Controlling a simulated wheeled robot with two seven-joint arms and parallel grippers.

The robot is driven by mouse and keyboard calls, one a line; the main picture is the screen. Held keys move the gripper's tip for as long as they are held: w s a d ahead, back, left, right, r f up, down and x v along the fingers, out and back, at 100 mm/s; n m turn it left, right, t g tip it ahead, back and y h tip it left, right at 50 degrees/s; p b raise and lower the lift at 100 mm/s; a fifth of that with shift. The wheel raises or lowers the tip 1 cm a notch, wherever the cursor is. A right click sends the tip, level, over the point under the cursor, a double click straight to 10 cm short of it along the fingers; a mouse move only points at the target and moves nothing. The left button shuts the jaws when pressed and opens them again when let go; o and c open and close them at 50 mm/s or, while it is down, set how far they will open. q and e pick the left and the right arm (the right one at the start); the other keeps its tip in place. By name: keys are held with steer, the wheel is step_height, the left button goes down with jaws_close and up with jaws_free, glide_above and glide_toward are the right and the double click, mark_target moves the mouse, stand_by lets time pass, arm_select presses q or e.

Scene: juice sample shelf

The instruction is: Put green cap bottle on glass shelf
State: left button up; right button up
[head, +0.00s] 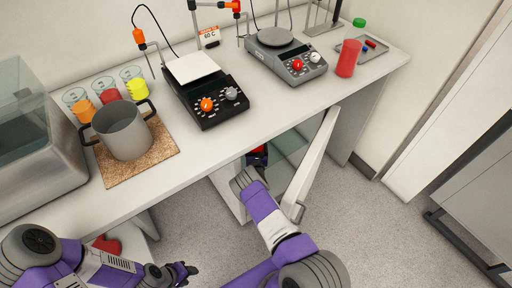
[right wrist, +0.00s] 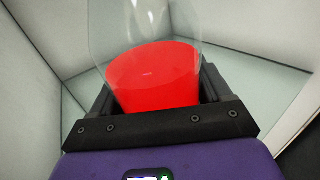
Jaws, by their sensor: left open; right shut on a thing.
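My right gripper (head: 257,158) reaches into the open cabinet under the counter. In the right wrist view, it is shut on a clear bottle with red content (right wrist: 155,75); the top of this bottle is out of that view, so its cap colour cannot be told there. Pale glass shelf surfaces (right wrist: 285,72) lie around and behind it; glass also shows inside the cabinet (head: 287,146) in the head view. My left gripper (head: 183,273) is open and empty, low before the counter.
The white cabinet door (head: 313,165) stands open to the right of my right arm. On the counter are a black hotplate (head: 215,115), a grey stirrer (head: 290,62), a metal pot (head: 122,130) on a cork mat (head: 155,165), and several coloured beakers. The floor is clear.

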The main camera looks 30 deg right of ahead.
steer(key=shift+r, duration=0.1)
steer(key=o, duration=1.1)
steer(key=shift+f, duration=0.25)
steer(key=o, duration=0.4)
steer(key=shift+r, duration=0.25)
steer(key=p+v, duration=0.3)
steer(key=v, duration=0.3)
steer(key=shift+s+a+r, duration=0.1)
steer(key=shift+s+a, duration=0.3)
steer(key=shift+s, duration=0.35)
